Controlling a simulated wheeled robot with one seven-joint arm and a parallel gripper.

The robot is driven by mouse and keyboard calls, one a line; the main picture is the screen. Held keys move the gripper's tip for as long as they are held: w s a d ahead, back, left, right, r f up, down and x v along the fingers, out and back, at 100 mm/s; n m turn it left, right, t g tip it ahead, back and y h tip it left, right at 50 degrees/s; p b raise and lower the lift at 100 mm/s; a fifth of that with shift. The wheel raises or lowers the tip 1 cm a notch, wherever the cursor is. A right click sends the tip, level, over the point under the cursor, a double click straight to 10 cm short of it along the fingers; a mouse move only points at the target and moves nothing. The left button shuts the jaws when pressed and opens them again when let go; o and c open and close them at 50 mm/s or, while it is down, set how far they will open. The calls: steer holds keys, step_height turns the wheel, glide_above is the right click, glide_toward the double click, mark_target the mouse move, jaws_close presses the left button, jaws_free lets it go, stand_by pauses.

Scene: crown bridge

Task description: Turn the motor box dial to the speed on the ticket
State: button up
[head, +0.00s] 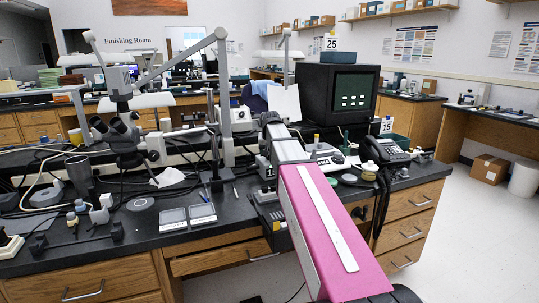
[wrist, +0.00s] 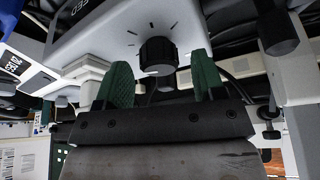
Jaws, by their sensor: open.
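In the wrist view, a black ribbed dial (wrist: 157,54) sits on the pale face of the motor box (wrist: 108,42). Short dark tick marks fan around it. Lettering on the box is partly cut off at the top edge. My gripper (wrist: 162,74) is open, its two green fingers apart, one on each side of the dial's lower part. I cannot tell whether either finger touches it. The dial's pointer setting is not readable. In the head view my arm hides the gripper and dial. I cannot make out a ticket with a speed in either view.
A black monitor (head: 337,93), a telephone (head: 387,149) and a microscope (head: 125,140) crowd the dark benchtop (head: 150,225). Cables run across it. The floor at right is mostly clear.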

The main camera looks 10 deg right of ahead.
steer(key=shift+w+f, duration=0.2)
steer(key=shift+f, duration=0.3)
steer(key=c, duration=0.9)
steer(key=shift+c, duration=0.2)
